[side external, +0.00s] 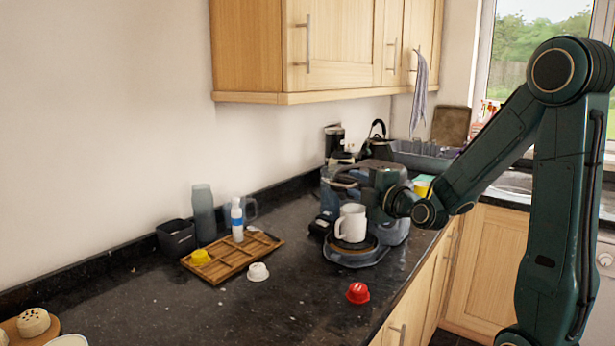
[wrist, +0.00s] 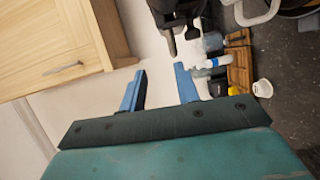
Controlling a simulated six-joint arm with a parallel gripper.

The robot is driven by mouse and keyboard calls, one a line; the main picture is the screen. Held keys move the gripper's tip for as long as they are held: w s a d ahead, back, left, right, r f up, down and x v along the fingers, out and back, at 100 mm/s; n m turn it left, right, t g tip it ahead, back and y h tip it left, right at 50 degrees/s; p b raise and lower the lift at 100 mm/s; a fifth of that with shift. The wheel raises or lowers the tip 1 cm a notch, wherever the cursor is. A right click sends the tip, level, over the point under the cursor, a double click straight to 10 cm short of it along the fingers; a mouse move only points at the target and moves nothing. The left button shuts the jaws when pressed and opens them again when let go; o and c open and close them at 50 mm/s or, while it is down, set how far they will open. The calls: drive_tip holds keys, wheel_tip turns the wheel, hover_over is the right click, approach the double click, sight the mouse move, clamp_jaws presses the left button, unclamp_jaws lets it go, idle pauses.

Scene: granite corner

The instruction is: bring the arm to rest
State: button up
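My gripper (wrist: 159,76) shows in the wrist view with its two blue fingers apart and nothing between them. In the side view my arm reaches in from the right, and its dark green end (side external: 386,190) is beside the coffee machine (side external: 340,185), at about the height of its upper part. The fingers cannot be made out there. A white mug (side external: 351,224) stands upright on the machine's round base, just left of my gripper in the picture. Whether my gripper touches the machine cannot be told.
A wooden tray (side external: 226,268) holds a yellow pod (side external: 200,257) and a white-and-blue bottle (side external: 237,221). A white pod (side external: 258,272) and a red pod (side external: 358,293) sit on the dark counter. Wall cabinets (side external: 330,50) hang above. The front counter is mostly clear.

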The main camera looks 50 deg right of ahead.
idle(0.3)
drive_tip(key=s+a+f+m+g+y, duration=0.1)
drive_tip(key=s+a+m+g+y, duration=0.15)
drive_tip(key=a, duration=0.35)
drive_tip(key=s+a+m+g+y, duration=0.1)
drive_tip(key=a+m+g+y, duration=0.1)
drive_tip(key=a+y, duration=0.35)
drive_tip(key=s+a+f+m+g, duration=0.1)
drive_tip(key=s+a+m+g, duration=0.2)
drive_tip(key=s, duration=0.5)
drive_tip(key=s+a+m+g+h, duration=0.1)
drive_tip(key=s+a+m+g, duration=0.2)
drive_tip(key=s, duration=0.6)
drive_tip(key=shift+s+a+f+m, duration=0.3)
drive_tip(key=shift+a+m, duration=0.45)
drive_tip(key=shift+m, duration=0.5)
